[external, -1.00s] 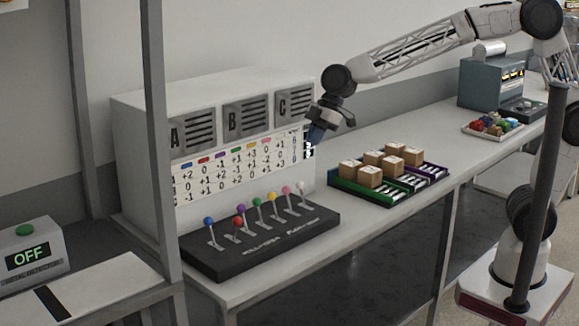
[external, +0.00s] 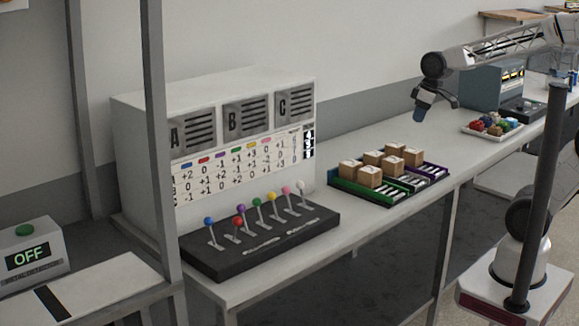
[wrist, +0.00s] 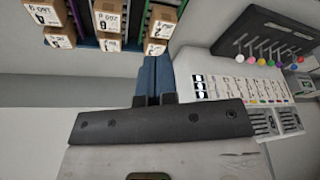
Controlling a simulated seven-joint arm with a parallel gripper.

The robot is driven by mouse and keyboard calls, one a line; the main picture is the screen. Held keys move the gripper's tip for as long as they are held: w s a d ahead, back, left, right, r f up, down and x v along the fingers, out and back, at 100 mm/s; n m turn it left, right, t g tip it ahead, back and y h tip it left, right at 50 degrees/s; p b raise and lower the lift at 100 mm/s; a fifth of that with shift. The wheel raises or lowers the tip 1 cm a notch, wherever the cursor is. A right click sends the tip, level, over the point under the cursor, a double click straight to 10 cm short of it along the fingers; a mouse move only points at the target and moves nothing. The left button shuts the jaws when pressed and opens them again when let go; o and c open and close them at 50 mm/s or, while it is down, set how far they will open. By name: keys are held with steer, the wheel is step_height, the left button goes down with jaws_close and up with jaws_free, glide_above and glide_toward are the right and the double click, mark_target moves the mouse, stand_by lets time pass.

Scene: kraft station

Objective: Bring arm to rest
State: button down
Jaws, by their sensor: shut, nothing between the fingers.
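My gripper (external: 420,112) hangs in the air above the bench, to the right of the brown boxes and left of the teal machine in the external view. It is empty. In the wrist view its two blue fingers (wrist: 153,78) are together, pointing toward the boxes' side. My arm reaches in from the right, raised well clear of the bench.
Brown boxes (external: 369,175) sit on coloured roller tracks (external: 398,194) on the bench (external: 330,228). A lever panel (external: 262,242) stands before the A-B-C cabinet (external: 131,137). A tray of coloured items (external: 491,125) and a teal machine (external: 483,89) are at right.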

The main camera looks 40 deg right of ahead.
steer(key=s+d+f+m+h, duration=0.1)
steer(key=s+d+m, duration=0.1)
steer(key=s+d, duration=0.3)
steer(key=s+d+f+m+h, duration=0.1)
steer(key=s+d+f+m, duration=0.1)
steer(key=s+d, duration=0.3)
steer(key=shift+s+d+f+m, duration=0.15)
steer(key=shift+s+f+m, duration=0.1)
steer(key=shift+s+m, duration=0.5)
stand_by(0.9)
